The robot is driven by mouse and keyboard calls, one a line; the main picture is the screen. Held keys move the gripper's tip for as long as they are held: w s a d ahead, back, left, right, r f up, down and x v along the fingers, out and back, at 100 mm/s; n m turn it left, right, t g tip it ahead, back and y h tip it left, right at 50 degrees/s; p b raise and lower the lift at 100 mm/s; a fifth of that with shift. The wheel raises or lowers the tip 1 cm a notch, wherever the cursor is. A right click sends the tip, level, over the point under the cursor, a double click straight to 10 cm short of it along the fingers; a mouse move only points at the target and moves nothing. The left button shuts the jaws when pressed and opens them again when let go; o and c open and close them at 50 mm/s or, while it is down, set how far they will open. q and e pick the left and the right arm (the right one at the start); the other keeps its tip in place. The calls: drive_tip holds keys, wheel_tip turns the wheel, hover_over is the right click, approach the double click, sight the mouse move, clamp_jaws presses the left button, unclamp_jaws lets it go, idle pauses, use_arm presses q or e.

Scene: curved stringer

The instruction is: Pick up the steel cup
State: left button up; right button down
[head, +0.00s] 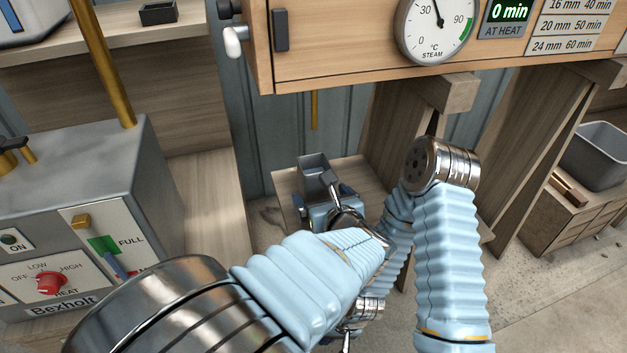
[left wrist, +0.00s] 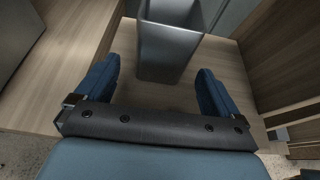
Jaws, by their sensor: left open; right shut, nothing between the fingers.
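The steel cup (head: 313,172) is a grey, square-sided open vessel. It stands upright on a low wooden shelf. It also shows in the left wrist view (left wrist: 170,45), just beyond the fingers and roughly centred between them. My left gripper (head: 323,200) is open, with its two blue fingers (left wrist: 157,72) spread on the near side of the cup. No finger appears to touch the cup. In the head view my left arm hides part of the gripper. My right gripper (head: 346,340) is low at the bottom edge, mostly hidden behind my arms, and shut with nothing in it.
A wooden steam box with a gauge (head: 437,27) hangs above, on wooden legs (head: 520,140). A grey heater unit (head: 75,215) stands at the left. A grey bin (head: 597,155) sits on a crate at the right. Wood panels flank the shelf (left wrist: 215,60).

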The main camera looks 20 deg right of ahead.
sight(314, 186)
use_arm(q)
drive_tip(key=x, duration=0.6)
drive_tip(key=shift+w+f, duration=0.1)
drive_tip(key=shift+w, duration=0.15)
drive_tip(key=c, duration=1.2)
drive_tip(key=shift+c, duration=0.3)
